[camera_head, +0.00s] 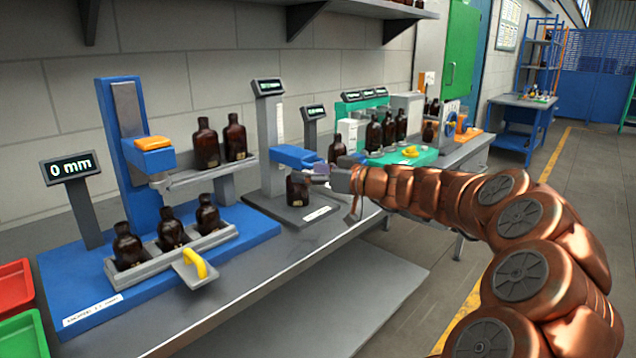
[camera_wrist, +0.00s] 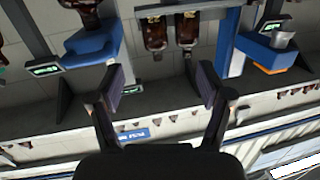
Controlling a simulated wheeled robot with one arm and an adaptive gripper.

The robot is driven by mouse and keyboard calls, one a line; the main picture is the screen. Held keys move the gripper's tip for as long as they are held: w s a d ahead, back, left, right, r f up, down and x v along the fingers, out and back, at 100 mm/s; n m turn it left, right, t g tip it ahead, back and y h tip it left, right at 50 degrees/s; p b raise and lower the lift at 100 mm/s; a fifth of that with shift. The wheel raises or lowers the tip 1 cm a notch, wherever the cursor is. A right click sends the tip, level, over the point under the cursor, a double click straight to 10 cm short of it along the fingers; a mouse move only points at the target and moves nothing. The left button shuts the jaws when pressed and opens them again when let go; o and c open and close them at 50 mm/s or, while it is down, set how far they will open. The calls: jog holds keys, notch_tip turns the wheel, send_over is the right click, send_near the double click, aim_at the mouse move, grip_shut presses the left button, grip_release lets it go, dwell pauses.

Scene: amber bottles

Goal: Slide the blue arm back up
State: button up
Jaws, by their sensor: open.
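The blue arm (camera_head: 298,156) juts sideways from a grey column (camera_head: 270,125) at the middle station. A brown bottle (camera_head: 298,190) stands below it on a dark base plate. My gripper (camera_head: 322,172) is by the arm's right end in the head view and partly overlaps it there; I cannot tell if they touch. In the wrist view, which looks upside down, my gripper (camera_wrist: 162,76) has its two fingers wide apart with nothing between them. A blue part (camera_wrist: 93,46), seemingly the same arm, lies beyond the left finger, apart from it.
At left, a blue station (camera_head: 250,228) has another blue arm with an orange top (camera_head: 152,143), a "0 mm" display (camera_head: 70,167) and several bottles. A green station (camera_head: 400,157) with bottles stands behind my gripper. The table front (camera_head: 230,290) is bare.

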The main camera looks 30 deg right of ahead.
aim_at(298, 158)
jog(key=d+f+m+t+h, duration=0.1)
jog(key=d+f+t+h, duration=0.15)
jog(key=d, duration=0.65)
jog(key=shift+g, duration=0.35)
jog(key=shift+a+r+p+x, duration=0.1)
jog(key=shift+r+x, duration=0.1)
jog(key=shift+x, duration=1.05)
jog(key=shift+a+r+p+x, duration=0.1)
jog(key=shift+r+x, duration=0.05)
jog(key=shift+x, duration=1.1)
jog(key=shift+r+p+x, duration=0.1)
jog(key=shift+r+x, duration=0.1)
jog(key=shift+x, duration=1.05)
